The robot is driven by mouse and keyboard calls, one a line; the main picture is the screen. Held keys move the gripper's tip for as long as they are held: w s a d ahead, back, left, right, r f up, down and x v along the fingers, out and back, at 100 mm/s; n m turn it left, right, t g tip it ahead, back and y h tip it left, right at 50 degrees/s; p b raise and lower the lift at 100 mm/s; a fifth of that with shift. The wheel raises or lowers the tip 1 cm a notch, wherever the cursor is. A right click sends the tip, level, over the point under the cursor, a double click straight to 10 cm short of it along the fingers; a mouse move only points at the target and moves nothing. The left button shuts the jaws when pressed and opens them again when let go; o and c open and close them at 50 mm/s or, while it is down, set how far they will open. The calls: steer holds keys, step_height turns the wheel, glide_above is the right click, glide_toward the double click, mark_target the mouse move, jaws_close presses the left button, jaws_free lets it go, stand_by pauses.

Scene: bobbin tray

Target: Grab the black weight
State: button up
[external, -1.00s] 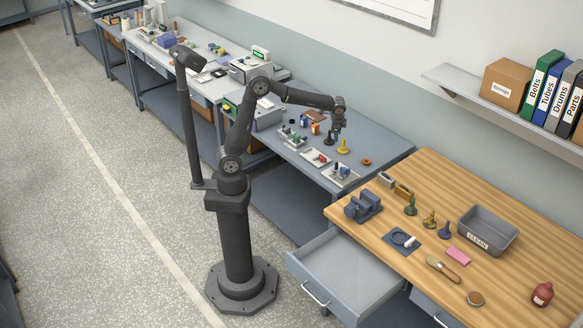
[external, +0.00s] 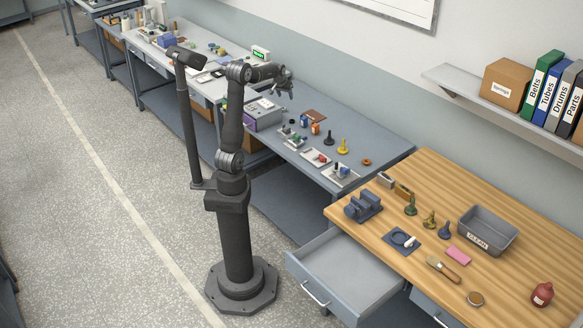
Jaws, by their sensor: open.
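The black weight (external: 329,139), a small dark piece with a wide base and a narrower top, stands upright on the grey-blue bench (external: 385,151). A yellow weight (external: 343,147) of similar shape stands just to its right, apart from it. My gripper (external: 289,93) is open and raised above the back of the bench, up and to the left of the black weight. It is well clear of the weight and nothing shows between its fingers.
Near the black weight are an orange ring (external: 366,162), orange and blue bottles, and small trays (external: 341,177) with bobbins. A wooden bench (external: 400,240) with several tools is at the right.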

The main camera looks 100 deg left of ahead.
glide_above(291, 123)
steer(key=d, duration=0.1)
steer(key=f, duration=0.9)
steer(key=s+f, duration=0.1)
steer(key=f, duration=0.3)
steer(key=shift+d+f, duration=0.2)
steer(key=shift+f, duration=0.15)
steer(key=shift+x, duration=3.3)
steer(key=shift+w+d, duration=0.1)
steer(key=c, duration=1.1)
steer(key=shift+r, duration=0.1)
